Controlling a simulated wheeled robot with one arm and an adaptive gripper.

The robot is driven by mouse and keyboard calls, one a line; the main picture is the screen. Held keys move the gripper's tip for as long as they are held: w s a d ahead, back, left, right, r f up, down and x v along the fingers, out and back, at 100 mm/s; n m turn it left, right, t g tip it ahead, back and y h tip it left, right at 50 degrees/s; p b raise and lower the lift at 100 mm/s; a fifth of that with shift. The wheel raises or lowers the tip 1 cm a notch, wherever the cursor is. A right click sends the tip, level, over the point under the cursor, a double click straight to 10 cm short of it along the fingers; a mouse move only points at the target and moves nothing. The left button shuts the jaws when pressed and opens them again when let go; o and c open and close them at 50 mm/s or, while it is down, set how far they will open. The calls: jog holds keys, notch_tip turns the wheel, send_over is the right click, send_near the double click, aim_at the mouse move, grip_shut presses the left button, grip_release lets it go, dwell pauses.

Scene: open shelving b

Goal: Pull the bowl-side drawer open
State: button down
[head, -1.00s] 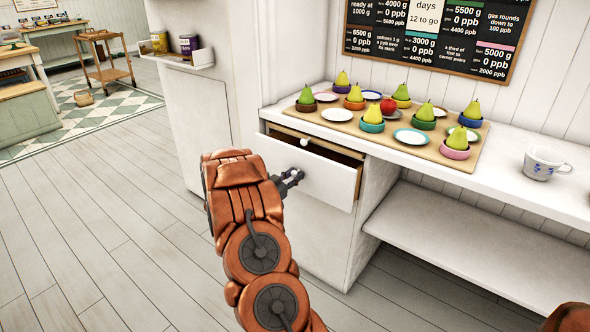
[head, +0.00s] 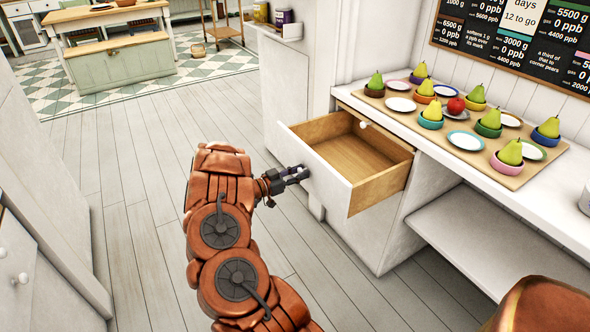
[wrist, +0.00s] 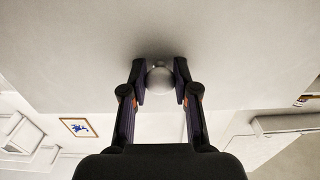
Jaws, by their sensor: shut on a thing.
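The drawer (head: 345,158) under the counter, below the board with the bowls, stands well open. Its front is white, its inside is bare wood and looks empty. My gripper (head: 303,172) is at the outer face of the drawer front. In the wrist view my gripper (wrist: 159,82) is shut on the round pale knob (wrist: 159,77), one finger on each side. The pale drawer front (wrist: 220,40) fills the upper part of that view. In the head view the gripped knob is mostly hidden by the fingers.
A wooden board (head: 510,182) on the white counter (head: 452,152) holds small bowls with pears, plates and a red fruit. An open shelf (head: 455,225) lies to the right. Floor (head: 140,200) at left is free.

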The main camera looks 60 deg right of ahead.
jog(key=shift+w+a+r, duration=0.1)
jog(key=shift+a, duration=0.05)
jog(key=c, duration=0.9)
grip_release()
jog(key=shift+o, duration=0.2)
jog(key=v, duration=1.2)
